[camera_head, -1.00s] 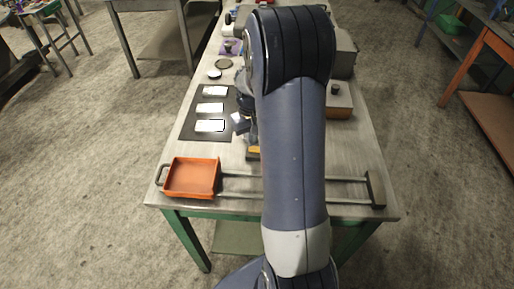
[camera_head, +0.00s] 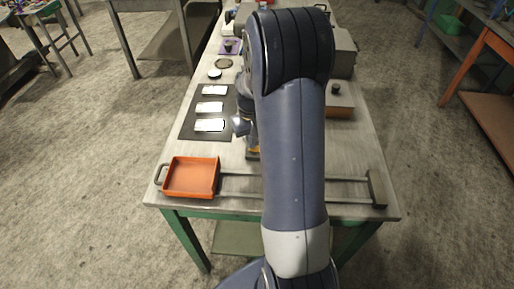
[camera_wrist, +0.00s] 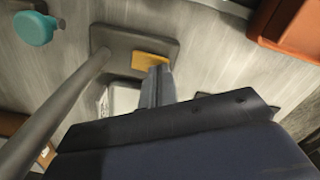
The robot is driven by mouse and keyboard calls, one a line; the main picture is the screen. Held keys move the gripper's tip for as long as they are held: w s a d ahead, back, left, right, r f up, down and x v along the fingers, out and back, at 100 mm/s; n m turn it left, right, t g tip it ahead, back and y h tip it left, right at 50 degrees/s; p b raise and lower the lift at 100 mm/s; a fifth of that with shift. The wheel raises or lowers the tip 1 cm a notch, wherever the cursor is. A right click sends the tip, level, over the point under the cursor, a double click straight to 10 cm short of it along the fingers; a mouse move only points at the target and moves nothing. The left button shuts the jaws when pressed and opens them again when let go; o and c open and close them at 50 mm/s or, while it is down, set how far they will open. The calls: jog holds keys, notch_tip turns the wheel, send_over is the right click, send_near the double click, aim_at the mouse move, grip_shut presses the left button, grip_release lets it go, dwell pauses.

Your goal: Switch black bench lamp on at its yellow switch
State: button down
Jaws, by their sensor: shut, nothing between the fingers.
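The black bench lamp shows in the wrist view as a dark grey rounded base (camera_wrist: 113,38) with a thick pole rising toward the lower left. Its yellow switch (camera_wrist: 148,60) sits on the base. My gripper (camera_wrist: 160,70) is shut and empty, with its fingertips at the right end of the switch. I cannot tell whether they touch it. In the head view my arm hides most of the lamp; a small yellow patch (camera_head: 253,153) shows beside the arm. The lamp's head and any light are not clearly visible.
An orange tray (camera_head: 191,177) stands at the bench's front left, and it also fills the wrist view's upper right corner (camera_wrist: 290,25). A teal knob (camera_wrist: 35,28) is at upper left there. A black mat (camera_head: 191,126) holds white pieces. A rail (camera_head: 345,178) runs along the front.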

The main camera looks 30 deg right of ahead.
jog(key=shift+f, duration=0.4)
jog(key=shift+r, duration=0.1)
jog(key=shift+r+p, duration=2.45)
jog(key=shift+r, duration=1)
notch_tip(320, 180, down, 7)
jog(key=b, duration=0.5)
jog(key=shift+f, duration=0.15)
jog(key=shift+r, duration=0.2)
